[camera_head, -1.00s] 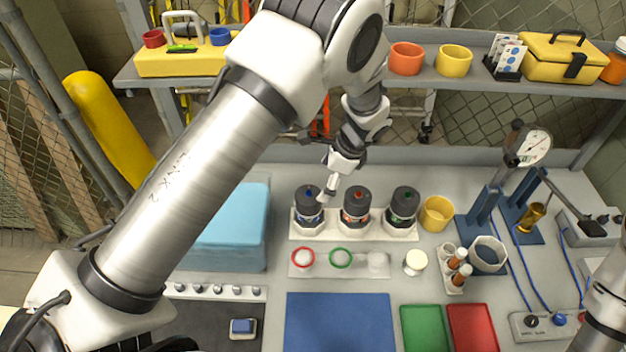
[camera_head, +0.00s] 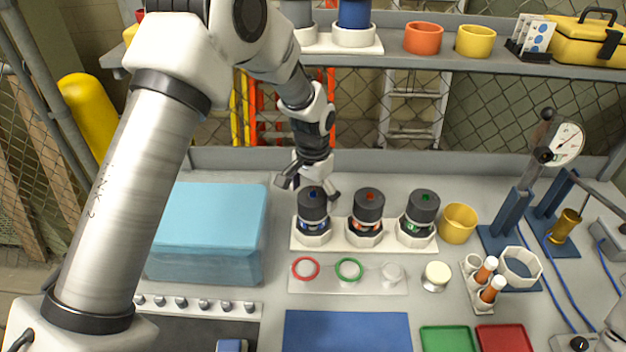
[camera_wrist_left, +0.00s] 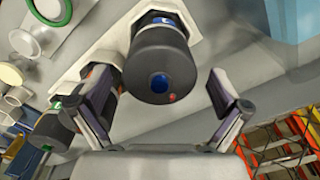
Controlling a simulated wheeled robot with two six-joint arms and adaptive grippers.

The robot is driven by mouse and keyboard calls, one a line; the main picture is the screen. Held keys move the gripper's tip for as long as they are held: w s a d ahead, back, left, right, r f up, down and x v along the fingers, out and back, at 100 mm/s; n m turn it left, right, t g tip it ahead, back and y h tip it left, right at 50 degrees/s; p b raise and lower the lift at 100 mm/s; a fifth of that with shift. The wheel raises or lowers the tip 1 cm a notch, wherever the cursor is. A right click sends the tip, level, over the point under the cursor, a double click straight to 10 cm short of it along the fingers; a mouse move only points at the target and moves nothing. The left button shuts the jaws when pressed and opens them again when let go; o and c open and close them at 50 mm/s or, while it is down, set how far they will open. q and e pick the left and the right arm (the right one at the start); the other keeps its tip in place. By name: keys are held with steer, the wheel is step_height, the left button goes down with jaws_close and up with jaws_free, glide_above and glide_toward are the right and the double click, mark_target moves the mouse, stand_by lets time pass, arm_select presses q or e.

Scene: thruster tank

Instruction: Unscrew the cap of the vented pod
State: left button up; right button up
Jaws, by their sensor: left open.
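Three dark-capped pods stand upright in a white rack (camera_head: 392,240). The left pod (camera_head: 313,206) has a blue dot on its cap, the middle pod (camera_head: 368,205) a red dot, the right pod (camera_head: 421,208) a green dot. I cannot tell from the pictures which is vented. My left gripper (camera_head: 308,187) is open at the back of the blue-dot pod. In the left wrist view, the blue-dot cap (camera_wrist_left: 160,60) with a small red mark lies between the spread fingers (camera_wrist_left: 162,82), with gaps on both sides.
A light blue box (camera_head: 207,230) stands left of the rack. A plate with a red ring (camera_head: 305,269) and green ring (camera_head: 348,269) lies in front. A yellow cup (camera_head: 458,222) is close on the right. A blue mat (camera_head: 347,332) lies clear at the front.

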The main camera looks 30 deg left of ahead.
arm_select(q)
steer(key=shift+f, duration=0.95)
steer(key=c, duration=1.2)
steer(key=shift+o, duration=1)
steer(key=shift+s, duration=0.1)
steer(key=shift+c, duration=0.6)
